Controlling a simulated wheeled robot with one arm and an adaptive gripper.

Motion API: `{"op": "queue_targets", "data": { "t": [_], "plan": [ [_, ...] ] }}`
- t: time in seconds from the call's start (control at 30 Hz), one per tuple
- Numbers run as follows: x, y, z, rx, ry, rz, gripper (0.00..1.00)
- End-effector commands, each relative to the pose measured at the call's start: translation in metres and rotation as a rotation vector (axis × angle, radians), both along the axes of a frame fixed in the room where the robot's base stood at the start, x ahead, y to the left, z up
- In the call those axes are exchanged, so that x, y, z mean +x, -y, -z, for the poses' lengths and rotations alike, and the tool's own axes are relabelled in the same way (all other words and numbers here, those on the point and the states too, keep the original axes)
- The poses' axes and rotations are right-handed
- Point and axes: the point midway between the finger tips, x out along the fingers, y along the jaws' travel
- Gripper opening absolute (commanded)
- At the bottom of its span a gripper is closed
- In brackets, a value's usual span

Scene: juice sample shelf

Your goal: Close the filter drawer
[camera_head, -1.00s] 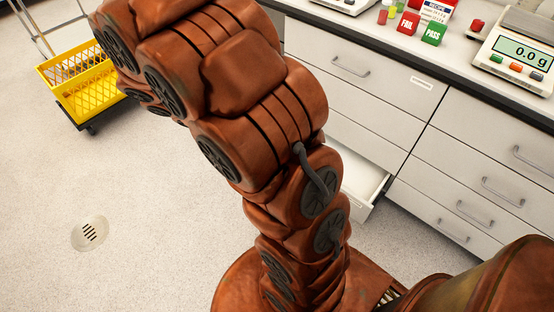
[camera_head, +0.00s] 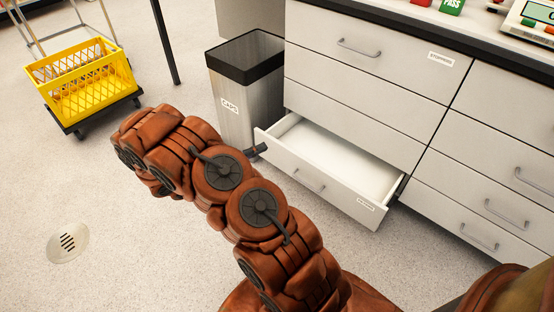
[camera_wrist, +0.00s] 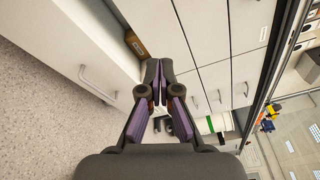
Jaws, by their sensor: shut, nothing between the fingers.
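The open drawer (camera_head: 335,165) is the low one in the white cabinet in the head view. It is pulled well out, and its white inside looks bare. Its front has a grey handle (camera_head: 309,181) and a small label too small to read. In the wrist view a pale panel with a handle (camera_wrist: 97,84), seemingly this drawer's front, lies left of my fingers. My gripper (camera_wrist: 158,66) is shut and empty, its fingertips together. In the head view my arm hides most of it; a dark tip shows near the drawer's left front corner. I cannot tell whether it touches the drawer.
A grey bin (camera_head: 240,112) with a black rim stands just left of the cabinet. A yellow crate (camera_head: 88,98) sits on a trolley at the far left. The floor (camera_head: 130,230) around the drain (camera_head: 68,243) is clear. The counter (camera_head: 400,14) overhangs the closed drawers.

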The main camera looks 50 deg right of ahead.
Motion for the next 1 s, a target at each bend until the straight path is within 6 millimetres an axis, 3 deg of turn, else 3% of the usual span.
{"op": "queue_targets", "data": {
  "t": [0.03, 0.1, 0.33, 0.5, 0.67, 1.0],
  "plan": [
    [0.006, 0.0, 0.034, -0.001, -0.065, -0.034, 0.0],
    [0.016, 0.0, 0.061, -0.004, -0.143, -0.082, 0.0],
    [0.036, -0.004, 0.127, -0.013, -0.338, -0.195, 0.0],
    [0.041, -0.006, 0.145, -0.017, -0.394, -0.23, 0.0],
    [0.042, 0.005, 0.147, -0.017, -0.4, -0.232, 0.0],
    [0.043, 0.062, 0.149, -0.015, -0.398, -0.228, 0.0]
  ]
}}
